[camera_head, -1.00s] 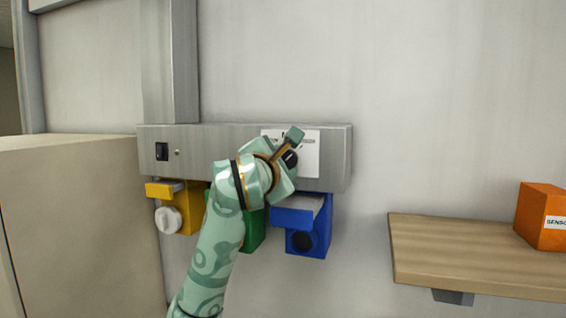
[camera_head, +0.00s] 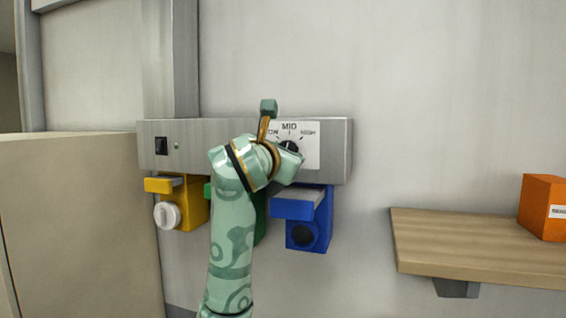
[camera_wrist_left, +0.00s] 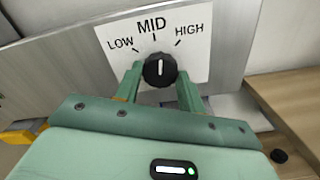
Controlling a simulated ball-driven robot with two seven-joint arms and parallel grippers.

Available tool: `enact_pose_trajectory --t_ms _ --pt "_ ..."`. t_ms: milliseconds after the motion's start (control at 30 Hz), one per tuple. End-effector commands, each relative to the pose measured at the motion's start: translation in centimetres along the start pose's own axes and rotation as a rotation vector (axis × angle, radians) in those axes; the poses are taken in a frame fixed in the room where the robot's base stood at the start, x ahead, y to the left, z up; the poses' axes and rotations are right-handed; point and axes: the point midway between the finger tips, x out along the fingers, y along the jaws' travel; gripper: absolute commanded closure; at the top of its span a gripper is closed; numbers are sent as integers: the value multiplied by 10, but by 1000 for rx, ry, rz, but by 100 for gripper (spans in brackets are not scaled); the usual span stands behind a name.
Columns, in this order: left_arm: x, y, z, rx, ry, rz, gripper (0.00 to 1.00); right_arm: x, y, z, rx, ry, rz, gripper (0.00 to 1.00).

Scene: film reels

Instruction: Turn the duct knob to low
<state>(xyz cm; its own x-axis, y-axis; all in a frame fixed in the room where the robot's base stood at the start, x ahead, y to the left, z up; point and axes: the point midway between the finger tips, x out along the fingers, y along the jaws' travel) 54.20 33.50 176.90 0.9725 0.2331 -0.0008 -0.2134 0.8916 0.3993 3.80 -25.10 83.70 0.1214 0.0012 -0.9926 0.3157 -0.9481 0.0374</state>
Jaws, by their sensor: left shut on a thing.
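The duct knob (camera_wrist_left: 160,70) is round and black with a white pointer line. In the wrist view it sits on a white dial plate (camera_wrist_left: 197,58) marked LOW, MID and HIGH. The pointer stands about upright, close to the MID mark. My left gripper (camera_wrist_left: 159,84) is shut on the knob, one green finger on each side of it. In the head view my left gripper (camera_head: 288,152) is at the plate and hides most of the knob (camera_head: 290,146). The LOW label is partly covered there. My right gripper is not in view.
The grey metal panel (camera_head: 338,140) carries a black switch (camera_head: 161,146). Below it hang a yellow box (camera_head: 194,205) with a white knob, a mostly hidden green box, and a blue box (camera_head: 318,225). A wooden shelf (camera_head: 450,245) with an orange box (camera_head: 542,205) is at right.

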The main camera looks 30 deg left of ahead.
Motion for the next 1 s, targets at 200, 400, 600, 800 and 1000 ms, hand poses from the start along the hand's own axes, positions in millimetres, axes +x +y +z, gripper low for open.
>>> enact_pose_trajectory --t_ms 200,400,600,800,1000 --pt "0 -2 -2 -206 -3 -3 84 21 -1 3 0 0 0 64" --pt "0 -2 -3 -396 -2 -3 84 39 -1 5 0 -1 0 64" --pt "0 -2 -2 -584 -2 -3 84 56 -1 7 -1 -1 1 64" --pt "0 -2 -2 -753 -2 -3 84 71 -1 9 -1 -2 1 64" --pt "0 -1 -1 -884 -1 -1 84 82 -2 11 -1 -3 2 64"
